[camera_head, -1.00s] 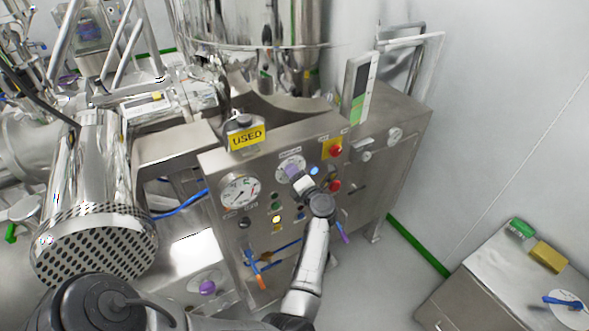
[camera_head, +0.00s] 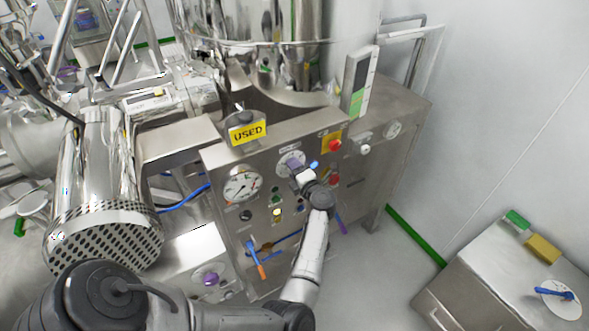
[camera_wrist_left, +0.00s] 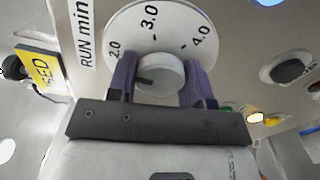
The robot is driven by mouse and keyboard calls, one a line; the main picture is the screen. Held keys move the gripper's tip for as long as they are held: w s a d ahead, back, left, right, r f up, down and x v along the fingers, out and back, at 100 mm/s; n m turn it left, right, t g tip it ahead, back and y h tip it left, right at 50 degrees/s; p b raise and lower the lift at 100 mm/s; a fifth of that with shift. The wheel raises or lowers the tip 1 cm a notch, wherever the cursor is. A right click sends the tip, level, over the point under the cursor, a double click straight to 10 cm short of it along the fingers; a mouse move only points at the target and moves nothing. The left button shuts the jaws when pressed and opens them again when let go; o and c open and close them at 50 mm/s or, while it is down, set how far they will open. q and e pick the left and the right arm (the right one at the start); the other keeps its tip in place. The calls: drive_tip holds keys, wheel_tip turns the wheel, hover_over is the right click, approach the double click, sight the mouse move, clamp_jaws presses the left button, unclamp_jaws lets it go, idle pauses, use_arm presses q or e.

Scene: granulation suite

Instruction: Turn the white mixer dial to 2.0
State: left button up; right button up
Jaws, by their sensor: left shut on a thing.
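The white mixer dial is a round white knob (camera_wrist_left: 160,72) on a pale scale plate (camera_wrist_left: 150,18) marked 2.0, 3.0 and 4.0, with "RUN min" beside it. The scale plate also shows in the head view (camera_head: 290,158), on the steel panel's upper part, where my gripper hides most of the knob. My left gripper (camera_head: 295,165) has purple fingers, one on each side of the knob, and is shut on it. A dark mark on the knob points left, below the 2.0 in the wrist view. My right gripper is not in view.
A pressure gauge (camera_head: 241,187) is left of the dial. A red button on yellow (camera_head: 333,143), another red button (camera_head: 333,180) and small lamps sit close by. A side table (camera_head: 480,285) is at the right.

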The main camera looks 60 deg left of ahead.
use_arm(q)
drive_tip(key=o, duration=0.9)
